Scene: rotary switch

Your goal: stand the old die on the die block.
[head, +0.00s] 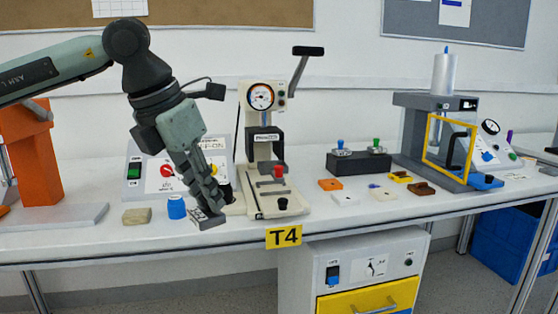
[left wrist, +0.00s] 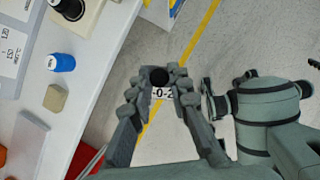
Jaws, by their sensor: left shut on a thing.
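My left gripper (head: 208,205) points down near the front edge of the bench and is shut on a small dark piece (head: 208,221) with a white label. In the left wrist view the held piece (left wrist: 160,78) shows a round black part between the fingertips. I cannot tell for sure whether it is the old die. A dark block (head: 358,164), probably the die block, stands at the back right, well away from this gripper. A blue-topped piece (head: 340,147) and a green-topped piece (head: 376,146) stand on it.
A cream lever press (head: 264,150) stands right of my left gripper, a switch panel (head: 150,172) behind it. A blue cap (head: 176,208) and a beige block (head: 136,216) lie left. Small orange, white and yellow pieces lie before the dark block. A yellow-framed press (head: 438,140) stands further right.

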